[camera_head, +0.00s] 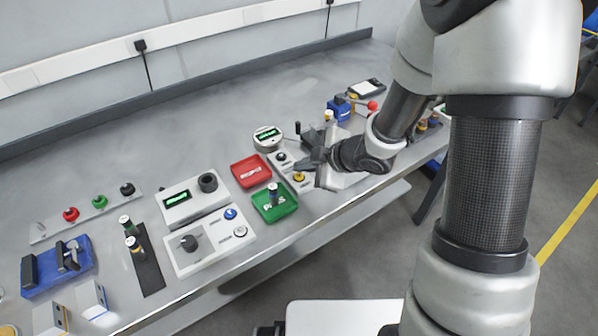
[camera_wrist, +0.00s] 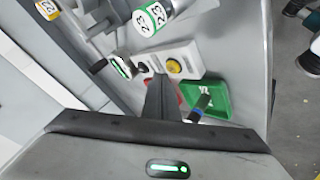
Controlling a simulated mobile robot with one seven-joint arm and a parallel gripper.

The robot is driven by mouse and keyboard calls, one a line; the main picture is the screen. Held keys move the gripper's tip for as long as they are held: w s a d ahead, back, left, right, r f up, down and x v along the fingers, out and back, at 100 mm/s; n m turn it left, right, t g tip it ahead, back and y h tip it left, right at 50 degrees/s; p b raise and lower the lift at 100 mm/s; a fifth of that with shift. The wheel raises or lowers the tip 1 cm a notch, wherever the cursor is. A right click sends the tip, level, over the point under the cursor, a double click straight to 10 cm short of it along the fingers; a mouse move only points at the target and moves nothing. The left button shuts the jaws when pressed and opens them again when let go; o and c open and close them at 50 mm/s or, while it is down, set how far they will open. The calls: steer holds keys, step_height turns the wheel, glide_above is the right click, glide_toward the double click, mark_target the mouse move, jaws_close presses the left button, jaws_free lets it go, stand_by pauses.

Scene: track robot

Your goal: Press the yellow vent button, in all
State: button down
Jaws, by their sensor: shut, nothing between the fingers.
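The yellow button (camera_head: 299,176) sits on a small pale panel near the middle of the bench, beside the green tray. In the wrist view the yellow button (camera_wrist: 174,66) shows as a round cap on the pale panel (camera_wrist: 192,52), with a dark control (camera_wrist: 143,67) beside it. My gripper (camera_head: 300,163) is over this panel in the head view, its fingers reaching left close to the button. In the wrist view my gripper (camera_wrist: 162,88) is shut and empty. Its tip appears just beside the button; whether it touches cannot be told.
A red tray (camera_head: 238,171) and a green tray (camera_head: 262,212) holding a vial (camera_head: 273,192) lie left of the panel. A round display gauge (camera_head: 267,138) stands behind. The bench behind is clear.

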steer(key=shift+r, duration=0.15)
step_height(320, 180, up, 5)
steer(key=p, duration=0.4)
steer(key=shift+p, duration=0.35)
stand_by(0.6)
